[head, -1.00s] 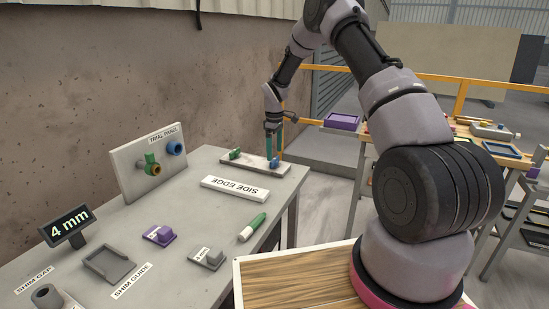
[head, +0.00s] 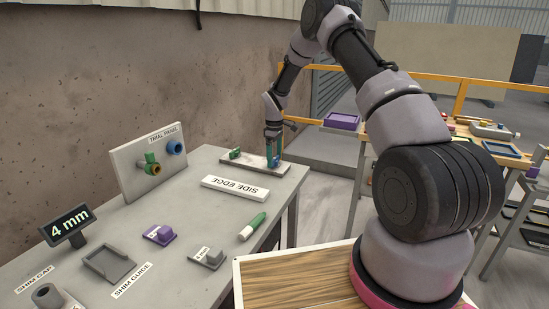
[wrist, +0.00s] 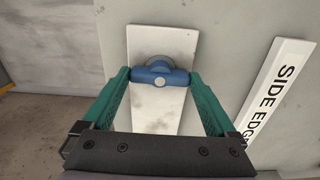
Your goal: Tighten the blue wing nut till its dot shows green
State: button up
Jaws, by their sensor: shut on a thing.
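The blue wing nut (wrist: 151,75) sits on a pale, narrow plate (wrist: 172,42), with a round grey piece beside it. A small pale dot shows on the nut's middle; I see no green on it. My gripper (wrist: 160,78) has its two green fingers against the nut's two ends, shut on it. In the head view, my gripper (head: 273,158) points down at the right end of the plate and mostly hides the blue nut. A green wing nut (head: 235,153) stands at the plate's left end.
A SIDE EDGE label block (head: 235,188) lies in front of the plate. A trial panel (head: 128,161) with green and blue knobs stands to the left. A green-and-white marker (head: 252,227) and purple block (head: 159,235) lie nearer. The table's right edge is close to the plate.

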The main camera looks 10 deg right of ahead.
aim_at(275, 158)
jog(key=m, duration=0.4)
jog(key=shift+m, duration=2.1)
jog(key=o, duration=1)
jog(key=shift+r, duration=0.1)
notch_tip(275, 158, up, 11)
jog(key=shift+f, duration=0.2)
jog(key=shift+r, duration=0.1)
